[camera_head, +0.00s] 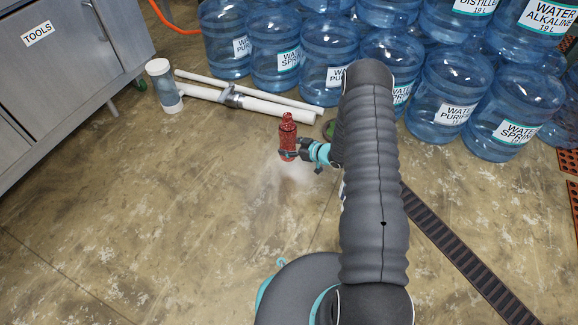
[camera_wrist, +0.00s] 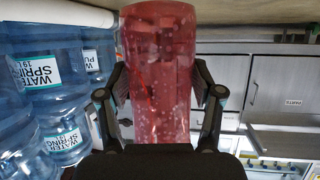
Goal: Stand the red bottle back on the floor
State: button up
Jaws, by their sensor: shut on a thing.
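The red bottle (camera_head: 288,135) is upright in the head view, with its narrow neck at the top. My gripper (camera_head: 288,154) is shut around its lower part. In the wrist view the translucent red bottle (camera_wrist: 160,75) fills the middle, between the two dark fingers of my gripper (camera_wrist: 160,100). A faint pale reflection shows on the floor below the bottle in the head view. I cannot tell exactly how far the bottle's base is from the floor (camera_head: 150,220).
Stacked blue water jugs (camera_head: 330,55) stand along the back and right. A grey tool cabinet (camera_head: 60,60) is at left. A dark floor strip (camera_head: 460,255) runs at right. The left floor is clear.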

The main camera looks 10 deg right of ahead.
jog(key=shift+f+b, duration=0.65)
jog(key=shift+f, duration=3.7)
jog(key=shift+f, duration=0.1)
jog(key=shift+f, duration=0.1)
jog(key=o, duration=1.5)
jog(key=shift+c, duration=0.2)
